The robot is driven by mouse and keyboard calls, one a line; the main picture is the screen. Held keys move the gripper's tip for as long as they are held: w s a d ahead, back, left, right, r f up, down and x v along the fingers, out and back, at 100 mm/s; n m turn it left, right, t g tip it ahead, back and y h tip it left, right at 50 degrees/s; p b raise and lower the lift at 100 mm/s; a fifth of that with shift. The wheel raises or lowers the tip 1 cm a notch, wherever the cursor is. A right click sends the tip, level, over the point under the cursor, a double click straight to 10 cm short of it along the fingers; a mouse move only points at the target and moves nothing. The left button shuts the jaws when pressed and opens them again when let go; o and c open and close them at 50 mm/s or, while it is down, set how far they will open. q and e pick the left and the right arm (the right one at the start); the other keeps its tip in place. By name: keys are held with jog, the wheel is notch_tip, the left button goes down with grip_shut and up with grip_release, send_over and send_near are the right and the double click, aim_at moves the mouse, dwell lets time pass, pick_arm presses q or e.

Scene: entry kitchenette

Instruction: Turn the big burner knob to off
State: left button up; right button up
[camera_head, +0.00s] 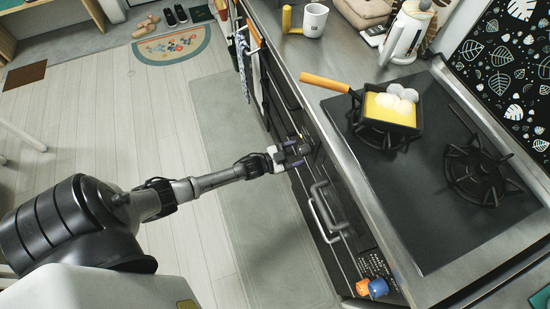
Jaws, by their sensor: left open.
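My left gripper (297,154) is open at the dark front of the cooker, its two fingertips pointing toward the panel below the counter edge. Small dark knob-like shapes show close to the fingertips; which one is the big burner knob, and its angle, I cannot tell at this size. Whether the fingers touch or surround a knob is also unclear. The big burner (476,174) on the black hob is bare. The other burner (383,140) carries a square pan. My right gripper is out of view.
Metal handles (322,212) stick out of the cooker front. An orange piece (362,287) and a blue piece (379,288) sit lower down. The floor mat (265,240) is clear.

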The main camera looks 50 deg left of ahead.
pick_arm(q)
jog(key=v, duration=1)
jog(key=shift+s, duration=0.35)
jog(key=shift+a, duration=0.1)
jog(key=s+a+f+n+g+y, duration=0.1)
jog(key=a+f+n+g+y, duration=0.15)
jog(key=f+g+y, duration=0.4)
jog(key=s+d+r+n+g, duration=0.2)
jog(key=s+d+r+g, duration=0.4)
jog(key=s+d+r, duration=0.85)
jog(key=s+d+g+h, duration=0.1)
jog(key=s+d+h, duration=0.1)
jog(key=d, duration=0.1)
notch_tip(320, 180, up, 26)
jog(key=p, duration=2.6)
jog(key=shift+s, duration=0.2)
